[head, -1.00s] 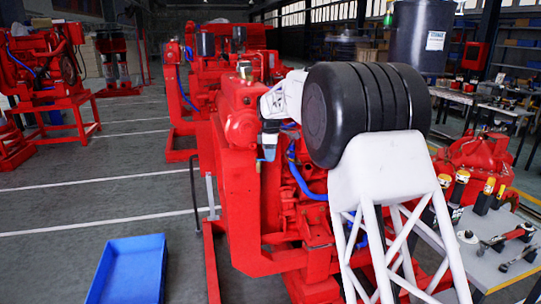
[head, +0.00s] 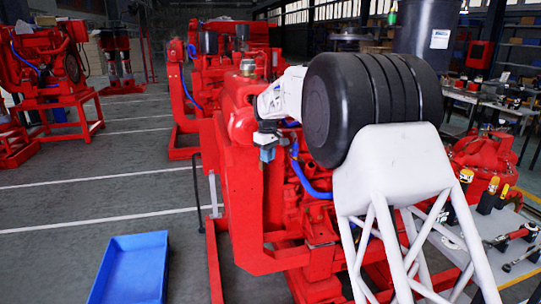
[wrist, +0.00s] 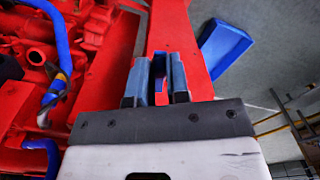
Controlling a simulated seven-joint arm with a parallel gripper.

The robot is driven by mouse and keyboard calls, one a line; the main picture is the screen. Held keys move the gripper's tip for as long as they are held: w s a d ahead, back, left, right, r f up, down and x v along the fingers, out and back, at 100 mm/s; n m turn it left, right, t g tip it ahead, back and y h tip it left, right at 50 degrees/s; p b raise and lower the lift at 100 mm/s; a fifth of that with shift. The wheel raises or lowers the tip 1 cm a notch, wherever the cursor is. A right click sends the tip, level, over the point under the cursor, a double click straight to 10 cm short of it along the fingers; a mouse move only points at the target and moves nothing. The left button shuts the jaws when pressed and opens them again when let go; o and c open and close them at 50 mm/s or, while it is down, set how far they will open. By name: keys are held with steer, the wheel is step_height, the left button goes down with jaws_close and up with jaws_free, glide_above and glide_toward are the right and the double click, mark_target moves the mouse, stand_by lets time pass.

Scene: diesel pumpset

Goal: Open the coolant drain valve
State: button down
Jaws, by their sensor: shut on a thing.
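My gripper (head: 267,154) is at the near left side of the red diesel pumpset (head: 245,190), beside its upright red frame. In the wrist view my gripper (wrist: 157,72) has its two grey-blue fingers close together, shut on a small blue piece (wrist: 158,66) between them. Most of this piece is hidden by the fingers, and I cannot tell whether it is part of the coolant drain valve. My arm hides much of the engine.
Blue hoses (head: 309,182) run along the engine. A blue tray (head: 132,246) lies on the floor at left. A bench with tools (head: 515,220) stands at right. Other red engines (head: 55,65) stand behind, with open floor at left.

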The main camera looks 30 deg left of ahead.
steer(key=shift+s+a+m, duration=0.25)
steer(key=shift+m, duration=0.5)
steer(key=shift+s+a+m, duration=0.2)
steer(key=shift+s+m, duration=0.05)
steer(key=shift+m, duration=0.5)
steer(key=c, duration=1.1)
jaws_free()
steer(key=shift+r, duration=0.15)
step_height(320, 180, up, 8)
steer(key=shift+f, duration=0.2)
